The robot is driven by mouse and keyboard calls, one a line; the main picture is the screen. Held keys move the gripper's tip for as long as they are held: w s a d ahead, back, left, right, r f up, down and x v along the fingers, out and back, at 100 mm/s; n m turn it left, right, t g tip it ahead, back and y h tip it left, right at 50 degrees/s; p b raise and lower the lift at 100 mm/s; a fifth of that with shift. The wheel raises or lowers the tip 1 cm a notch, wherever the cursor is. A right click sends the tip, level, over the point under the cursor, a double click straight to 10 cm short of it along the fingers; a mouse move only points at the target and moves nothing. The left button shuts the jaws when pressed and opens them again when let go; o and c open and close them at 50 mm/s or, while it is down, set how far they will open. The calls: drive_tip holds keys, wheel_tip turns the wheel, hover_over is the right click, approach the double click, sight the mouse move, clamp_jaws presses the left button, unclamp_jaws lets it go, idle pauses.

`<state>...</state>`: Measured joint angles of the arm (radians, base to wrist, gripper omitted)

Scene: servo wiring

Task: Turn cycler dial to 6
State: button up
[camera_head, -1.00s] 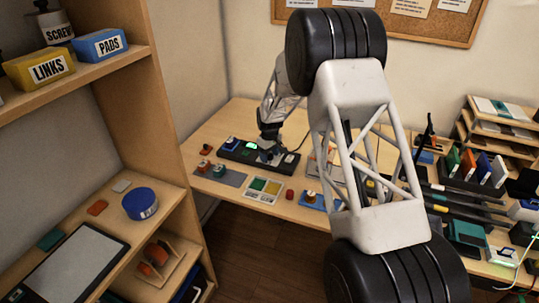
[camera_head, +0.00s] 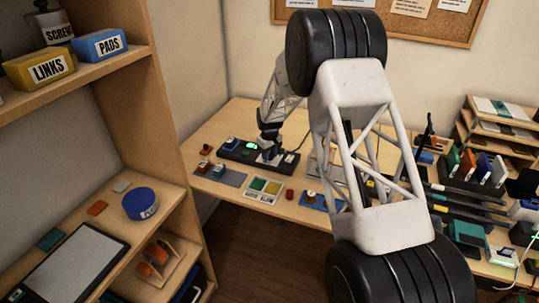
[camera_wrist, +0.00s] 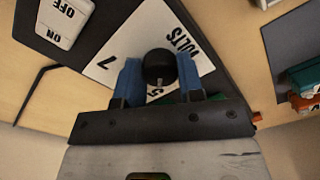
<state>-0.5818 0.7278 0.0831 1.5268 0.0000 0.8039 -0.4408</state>
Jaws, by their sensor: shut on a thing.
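The cycler dial is a round black knob (camera_wrist: 160,66) on a white plate (camera_wrist: 125,50) in the wrist view. The plate carries the word VOLTS, a 7 and what looks like a 5 near the knob's lower edge. A small pale mark lies at the knob's lower edge, close to that figure. No 6 is readable. My gripper (camera_wrist: 158,82) is shut on the knob, with one blue finger on each side. In the head view my gripper (camera_head: 271,152) is down at the dark cycler box (camera_head: 232,149) and hides the dial.
A white ON/OFF switch (camera_wrist: 64,18) sits on the cycler box beside the dial plate. A green-lit display (camera_head: 250,146) is left of my gripper.

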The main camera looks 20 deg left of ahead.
drive_tip(key=m, duration=0.4)
drive_tip(key=shift+m, duration=2.3)
drive_tip(key=o, duration=0.9)
drive_tip(key=shift+r, duration=0.15)
drive_tip(key=shift+r, duration=3.8)
